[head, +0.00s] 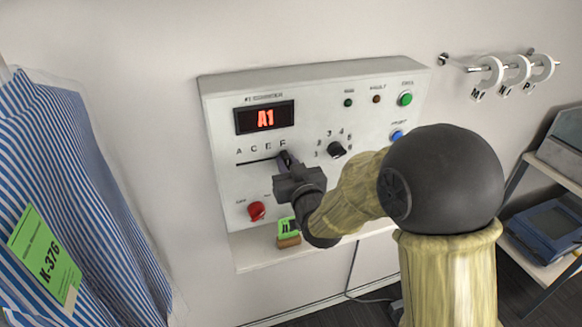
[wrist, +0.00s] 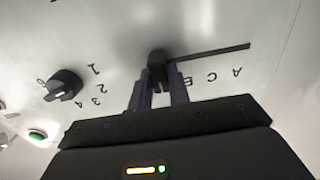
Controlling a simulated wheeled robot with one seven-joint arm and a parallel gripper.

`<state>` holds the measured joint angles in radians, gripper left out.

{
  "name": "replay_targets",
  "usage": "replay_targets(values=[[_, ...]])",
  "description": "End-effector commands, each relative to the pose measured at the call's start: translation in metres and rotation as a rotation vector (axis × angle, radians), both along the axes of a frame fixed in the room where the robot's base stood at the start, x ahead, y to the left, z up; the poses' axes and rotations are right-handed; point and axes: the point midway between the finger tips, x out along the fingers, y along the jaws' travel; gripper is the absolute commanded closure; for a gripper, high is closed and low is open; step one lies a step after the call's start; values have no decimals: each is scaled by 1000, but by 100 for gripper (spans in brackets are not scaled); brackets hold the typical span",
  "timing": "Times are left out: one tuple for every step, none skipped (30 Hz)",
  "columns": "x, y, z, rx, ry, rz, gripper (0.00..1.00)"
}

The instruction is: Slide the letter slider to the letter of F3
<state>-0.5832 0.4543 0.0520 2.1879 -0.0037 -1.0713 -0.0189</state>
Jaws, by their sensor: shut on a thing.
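The control box (head: 225,180) is on the wall, and its red display (head: 264,117) reads A1. Below it runs a letter scale with A, C, E and F over a dark horizontal slot (head: 255,160). My gripper (head: 286,160) is at the slot's right end, by the F, and covers part of it. In the wrist view the picture is turned over. There the dark slider knob (wrist: 157,58) sits at one end of the slot (wrist: 210,52), far from the A. My gripper's two fingers (wrist: 158,88) are closed around the knob. The F is hidden there.
A black rotary knob (head: 336,150) with numbers is to the right. A red knob (head: 256,211), a green button (head: 405,98) and a blue button (head: 397,135) are on the box. A green tag (head: 287,227) stands on the shelf below. Striped shirts (head: 75,180) hang left.

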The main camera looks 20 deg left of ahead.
Motion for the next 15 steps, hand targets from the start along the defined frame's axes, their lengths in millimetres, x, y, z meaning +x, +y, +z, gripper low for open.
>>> replay_targets(values=[[1, -2, 0, -1, -2, -4, 100], [2, -2, 0, -2, -1, -4, 100], [2, -2, 0, -2, -2, -5, 100], [2, -2, 0, -2, -2, -5, 100], [2, -3, 0, -2, -2, -6, 100], [2, -3, 0, -2, -2, -7, 100], [2, -3, 0, -2, -2, -7, 100], [2, -3, 0, -2, -2, -7, 80], [2, -3, 0, -2, -2, -8, 72], [2, -3, 0, -2, -2, -8, 66], [2, -3, 0, -2, -2, -7, 60], [2, -3, 0, -2, -2, -6, 60], [2, -3, 0, -2, -2, -6, 60], [2, -2, 0, -2, -2, -5, 60], [2, -2, 0, -2, -2, -5, 60]])
